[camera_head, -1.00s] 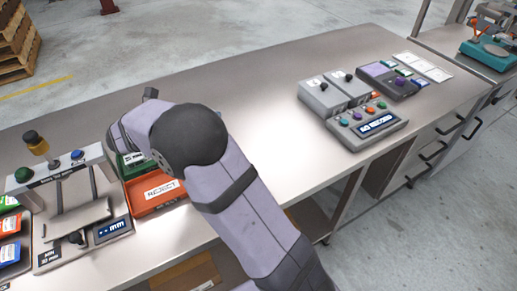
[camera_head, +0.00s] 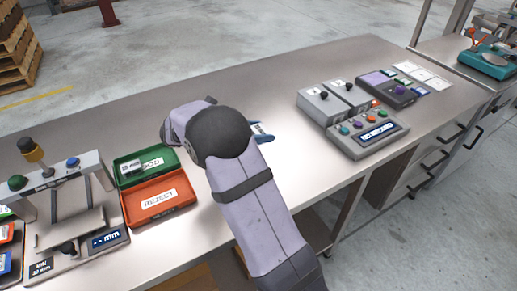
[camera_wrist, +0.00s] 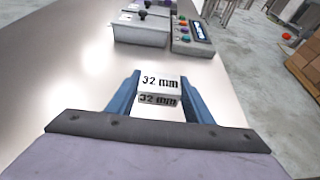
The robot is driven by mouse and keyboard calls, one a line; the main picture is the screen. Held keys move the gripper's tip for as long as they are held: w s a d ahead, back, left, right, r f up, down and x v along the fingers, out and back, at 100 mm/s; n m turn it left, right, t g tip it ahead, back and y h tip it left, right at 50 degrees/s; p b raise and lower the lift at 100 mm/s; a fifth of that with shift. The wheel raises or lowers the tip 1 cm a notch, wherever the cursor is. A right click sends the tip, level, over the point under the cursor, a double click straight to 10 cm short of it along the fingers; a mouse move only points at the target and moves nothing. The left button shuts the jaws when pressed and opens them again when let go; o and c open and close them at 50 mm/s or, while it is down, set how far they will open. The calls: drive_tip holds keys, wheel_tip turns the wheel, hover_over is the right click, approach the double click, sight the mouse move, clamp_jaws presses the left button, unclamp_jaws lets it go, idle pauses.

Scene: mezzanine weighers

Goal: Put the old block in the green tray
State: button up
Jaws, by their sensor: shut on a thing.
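My gripper (camera_wrist: 160,98) is shut on a white block (camera_wrist: 160,84) marked "32 mm" on two faces, held between its blue fingers. In the head view, my arm hides most of the gripper; part of a blue finger (camera_head: 266,138) shows above the table, right of the trays. The green tray (camera_head: 172,167), with a partly covered label, lies on the table at left. A small pale block (camera_head: 131,168) with dark print sits at its left side; its print is too small to read. I cannot tell which block is the old one.
An orange tray (camera_head: 181,201) marked "REJECT" adjoins the green tray. A measuring device (camera_head: 66,222) stands left of it. Grey boxes (camera_head: 326,104) and a button panel (camera_head: 367,137) stand to the right. The table behind my arm is clear.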

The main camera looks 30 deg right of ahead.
drive_tip(key=shift+f, duration=3.35)
drive_tip(key=shift+f, duration=0.1)
drive_tip(key=o, duration=1.2)
drive_tip(key=shift+a, duration=0.15)
drive_tip(key=b+v, duration=0.1)
drive_tip(key=v, duration=1)
drive_tip(key=shift+a+r, duration=0.2)
drive_tip(key=shift+a, duration=0.15)
drive_tip(key=c, duration=0.3)
